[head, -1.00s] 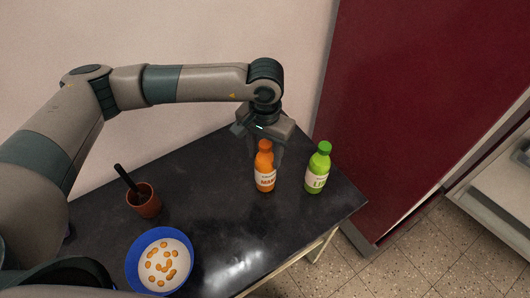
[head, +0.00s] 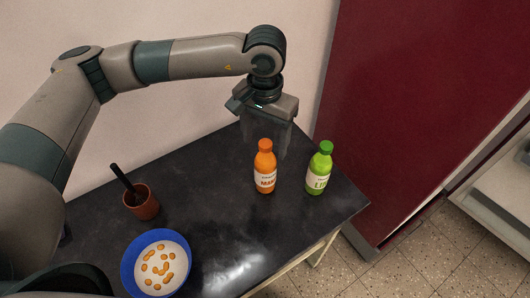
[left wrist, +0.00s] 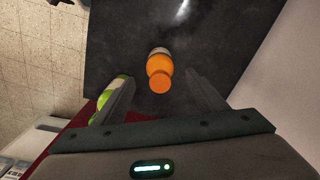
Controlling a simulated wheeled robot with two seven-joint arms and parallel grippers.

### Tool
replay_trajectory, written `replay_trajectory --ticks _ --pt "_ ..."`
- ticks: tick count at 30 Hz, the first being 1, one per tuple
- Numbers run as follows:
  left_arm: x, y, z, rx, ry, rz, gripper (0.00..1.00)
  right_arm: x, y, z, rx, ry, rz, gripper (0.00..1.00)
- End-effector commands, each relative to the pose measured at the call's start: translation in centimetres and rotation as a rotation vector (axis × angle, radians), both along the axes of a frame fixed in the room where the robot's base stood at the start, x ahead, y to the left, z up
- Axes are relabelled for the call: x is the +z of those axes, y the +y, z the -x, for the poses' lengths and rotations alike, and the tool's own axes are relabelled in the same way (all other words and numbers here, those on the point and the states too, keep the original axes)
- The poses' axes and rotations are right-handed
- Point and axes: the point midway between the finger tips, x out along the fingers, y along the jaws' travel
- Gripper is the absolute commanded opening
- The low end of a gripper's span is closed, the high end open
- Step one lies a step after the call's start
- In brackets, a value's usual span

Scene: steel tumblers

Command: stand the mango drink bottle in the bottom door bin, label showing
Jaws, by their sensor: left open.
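The orange mango bottle (head: 265,168) stands upright on the dark table, its white label facing my head camera. In the left wrist view the mango bottle (left wrist: 160,72) is seen from above, cap toward the camera, ahead of the fingers and roughly between their lines. My left gripper (head: 268,148) is open, behind and above the bottle, and looks empty; it also shows in the left wrist view (left wrist: 162,98). The fridge door (head: 420,100) is dark red. A white shelf or bin part (head: 503,195) shows at the right edge; I cannot tell which bin it is. My right gripper is not in view.
A green bottle (head: 319,169) stands close to the right of the mango bottle. A brown cup (head: 146,207) with a dark utensil and a blue-rimmed bowl (head: 131,262) of orange pieces stand at the left of the table (head: 215,185). The table's middle is clear.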

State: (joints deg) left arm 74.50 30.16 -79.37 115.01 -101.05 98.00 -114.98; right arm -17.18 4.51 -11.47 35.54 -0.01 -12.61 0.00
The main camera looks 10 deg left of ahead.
Motion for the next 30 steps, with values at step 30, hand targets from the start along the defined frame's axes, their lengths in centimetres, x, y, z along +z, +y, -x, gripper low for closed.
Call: replay_trajectory --ticks 30 --pt "6.7 0.0 0.0 0.000 0.000 0.000 0.69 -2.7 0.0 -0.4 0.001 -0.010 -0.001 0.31"
